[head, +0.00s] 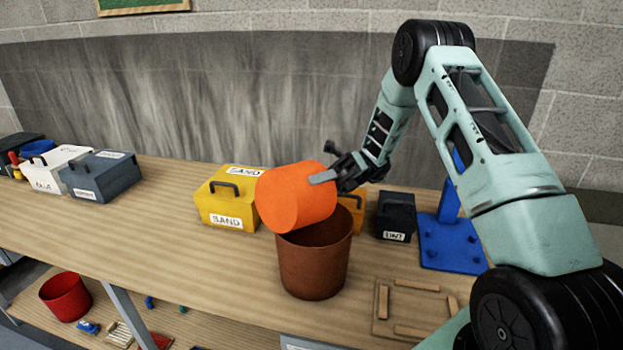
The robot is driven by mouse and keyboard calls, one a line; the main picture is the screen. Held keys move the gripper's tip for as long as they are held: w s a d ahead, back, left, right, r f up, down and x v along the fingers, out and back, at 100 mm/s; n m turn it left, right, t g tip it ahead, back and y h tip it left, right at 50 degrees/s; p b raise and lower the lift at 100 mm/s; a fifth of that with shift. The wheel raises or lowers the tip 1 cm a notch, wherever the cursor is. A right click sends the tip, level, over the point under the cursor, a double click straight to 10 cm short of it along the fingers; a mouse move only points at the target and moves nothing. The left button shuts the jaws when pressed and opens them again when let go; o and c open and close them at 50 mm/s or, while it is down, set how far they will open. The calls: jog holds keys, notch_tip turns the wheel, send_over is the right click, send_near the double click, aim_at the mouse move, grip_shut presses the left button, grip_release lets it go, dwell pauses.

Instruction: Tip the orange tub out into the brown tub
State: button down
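The orange tub (297,195) is tilted on its side in the air, above and slightly left of the brown tub. Its closed base or side faces me, so I cannot see its mouth or any contents. My gripper (325,177) is at the right of the orange tub, with a finger across its side, and appears shut on it. The brown tub (313,270) stands upright on the bench, its open mouth partly covered by the orange tub. I see nothing falling between them.
On the wooden bench (180,230), a yellow SAND box (226,197) stands left of the tubs. A dark box (396,216) and a blue stand (452,245) are to the right. A wooden frame (418,308) lies in front. Grey (100,177) and white boxes (52,172) stand farther left.

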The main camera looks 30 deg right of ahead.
jog(key=shift+w+d+r+y+p, duration=0.15)
jog(key=shift+w+d+y+p, duration=0.05)
jog(key=shift+d+y+p, duration=0.7)
dwell(0.4)
